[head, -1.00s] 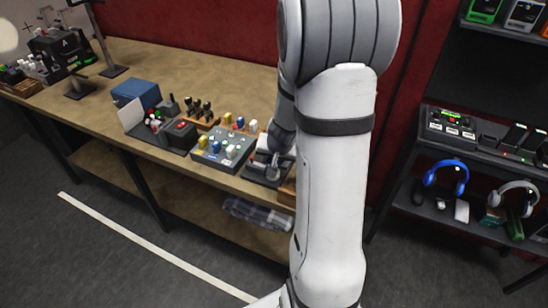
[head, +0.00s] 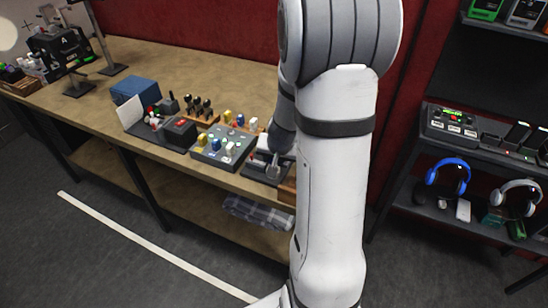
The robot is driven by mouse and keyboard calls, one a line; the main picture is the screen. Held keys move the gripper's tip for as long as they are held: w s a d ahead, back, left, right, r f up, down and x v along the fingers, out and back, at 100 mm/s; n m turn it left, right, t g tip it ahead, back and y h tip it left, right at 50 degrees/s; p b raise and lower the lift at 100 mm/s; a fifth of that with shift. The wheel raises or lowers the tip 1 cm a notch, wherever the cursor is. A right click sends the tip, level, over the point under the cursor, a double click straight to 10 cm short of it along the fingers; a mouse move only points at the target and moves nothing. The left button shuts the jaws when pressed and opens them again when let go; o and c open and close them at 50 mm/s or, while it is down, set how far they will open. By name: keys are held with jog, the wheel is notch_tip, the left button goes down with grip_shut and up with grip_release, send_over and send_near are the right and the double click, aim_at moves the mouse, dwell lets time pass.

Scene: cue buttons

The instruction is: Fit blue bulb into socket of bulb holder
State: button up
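A grey box with several small coloured caps (head: 222,160) sits near the bench's front edge. A small blue piece (head: 216,145) shows on it between yellow and pale ones. Behind it, a row holds yellow, blue and white pieces, with another blue piece (head: 240,120) in the middle. I cannot tell which blue piece is the bulb, or which of these is the bulb holder. My arm reaches down to the right of the box, over a dark tray (head: 254,173). A small grey part (head: 274,170) there may be my gripper; its fingers are too small and covered to read.
A blue box (head: 136,91), a white card and a dark device (head: 181,131) stand left on the bench (head: 190,75). Dark-topped pegs (head: 201,106) stand behind. A shelf with headphones (head: 448,175) is at right. The bench's back middle is clear.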

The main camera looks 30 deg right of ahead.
jog(key=shift+f+b, duration=0.6)
jog(key=shift+b, duration=0.05)
dwell(0.6)
jog(key=o, duration=1.2)
jog(key=shift+r, duration=0.1)
notch_tip(320, 180, up, 7)
jog(key=p, duration=0.6)
